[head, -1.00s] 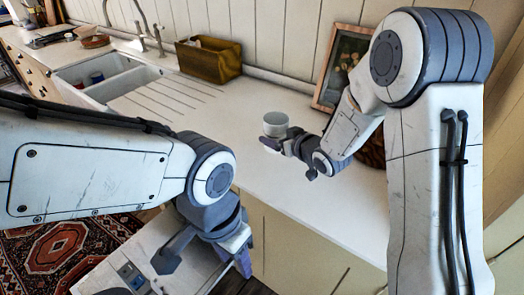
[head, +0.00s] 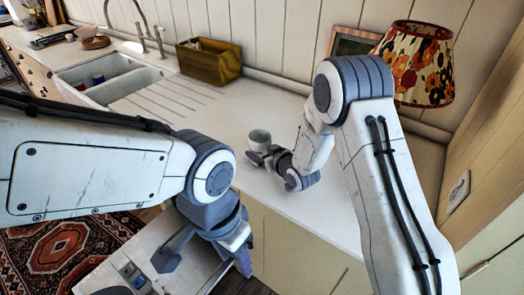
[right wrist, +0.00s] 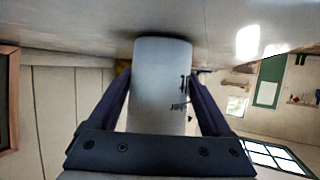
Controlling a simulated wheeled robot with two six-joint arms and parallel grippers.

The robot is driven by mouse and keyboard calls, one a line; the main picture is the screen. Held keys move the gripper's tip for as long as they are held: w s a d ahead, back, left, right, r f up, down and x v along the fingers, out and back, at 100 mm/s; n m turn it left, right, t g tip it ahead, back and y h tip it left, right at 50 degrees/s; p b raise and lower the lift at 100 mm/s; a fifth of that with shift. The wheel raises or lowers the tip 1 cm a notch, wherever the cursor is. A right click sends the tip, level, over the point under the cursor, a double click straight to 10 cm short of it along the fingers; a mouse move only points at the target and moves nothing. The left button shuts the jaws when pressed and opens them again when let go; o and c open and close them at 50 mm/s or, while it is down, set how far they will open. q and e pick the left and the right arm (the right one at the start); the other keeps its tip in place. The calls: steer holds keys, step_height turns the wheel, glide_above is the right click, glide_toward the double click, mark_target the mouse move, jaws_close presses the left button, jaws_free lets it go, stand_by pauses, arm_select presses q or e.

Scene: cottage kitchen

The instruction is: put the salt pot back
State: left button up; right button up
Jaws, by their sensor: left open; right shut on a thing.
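The salt pot (head: 260,138) is a small white cylinder with dark lettering, seen over the worktop in the head view. In the right wrist view the pot (right wrist: 160,75) stands between the two dark fingers of my right gripper (right wrist: 160,100), which is shut on it. My right gripper (head: 256,156) reaches it from the right in the head view. I cannot tell whether the pot touches the worktop. My left gripper (head: 243,262) is open and empty, low in front of the worktop's front edge, well apart from the pot.
The white worktop (head: 215,125) is clear around the pot. A wooden box (head: 209,62) stands at the back, left of the pot. A double sink (head: 100,78) lies further left. A flowered lamp (head: 415,65) and a picture frame (head: 352,41) stand behind my right arm.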

steer(key=shift+f, duration=0.15)
steer(key=o, duration=1.2)
steer(key=shift+o, duration=0.2)
steer(key=shift+r, duration=0.3)
steer(key=b+v, duration=0.2)
steer(key=v, duration=1)
steer(key=shift+f, duration=0.1)
steer(key=s+r+g+h, duration=0.1)
steer(key=s+g, duration=0.3)
steer(key=s, duration=0.6)
steer(key=s+r+n+g+h, duration=0.1)
steer(key=s+r+g+h, duration=0.1)
steer(key=s, duration=0.8)
steer(key=s+r+g+h, duration=0.1)
steer(key=s+g, duration=0.4)
steer(key=s, duration=0.5)
steer(key=shift+s+a+r+g+h, duration=0.15)
steer(key=shift+a+r+g+h, duration=0.2)
steer(key=shift+h, duration=0.45)
